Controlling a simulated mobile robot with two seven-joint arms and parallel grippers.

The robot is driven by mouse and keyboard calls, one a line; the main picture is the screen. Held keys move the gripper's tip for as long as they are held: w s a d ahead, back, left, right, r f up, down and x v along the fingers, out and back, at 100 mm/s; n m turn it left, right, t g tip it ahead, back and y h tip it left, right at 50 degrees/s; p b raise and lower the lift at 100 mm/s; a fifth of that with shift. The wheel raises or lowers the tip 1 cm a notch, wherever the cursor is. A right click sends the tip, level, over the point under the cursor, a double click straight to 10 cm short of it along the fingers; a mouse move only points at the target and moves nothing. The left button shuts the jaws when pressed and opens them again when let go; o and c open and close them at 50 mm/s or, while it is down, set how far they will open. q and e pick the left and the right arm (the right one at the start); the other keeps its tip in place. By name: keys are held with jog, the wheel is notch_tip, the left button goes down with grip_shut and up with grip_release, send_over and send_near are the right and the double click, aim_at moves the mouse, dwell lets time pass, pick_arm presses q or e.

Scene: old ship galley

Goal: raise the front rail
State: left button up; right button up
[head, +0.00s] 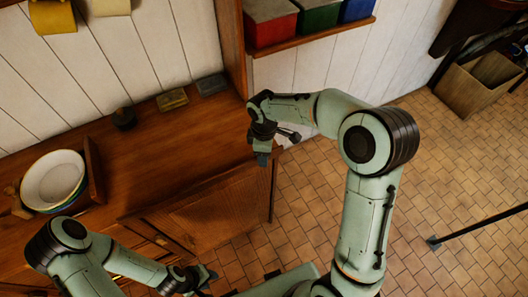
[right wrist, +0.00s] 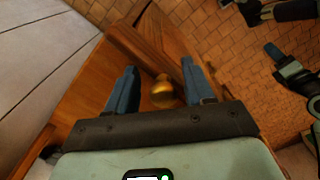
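A wooden strip (right wrist: 140,45) that may be the front rail runs along the counter edge in the right wrist view. A round brass knob (right wrist: 162,92) shows by its near end. My right gripper (head: 262,158) is at the counter's right front corner; in the wrist view its blue fingers (right wrist: 155,88) are apart, with the knob between them in the picture. I cannot tell whether they touch it. My left gripper (head: 209,279) is low in front of the counter, empty, its fingers apart. In the head view my right gripper hides the knob.
Coloured bins (head: 268,25) stand on a shelf above. A crate (head: 480,85) stands at the far right. Tiled floor (head: 440,190) is mostly open.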

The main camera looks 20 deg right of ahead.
pick_arm(q)
jog(key=shift+w+r+p, duration=0.65)
jog(key=shift+w+r, duration=0.25)
jog(key=shift+w, duration=0.05)
pick_arm(e)
notch_tip(320, 180, up, 13)
jog(key=shift+r, duration=0.15)
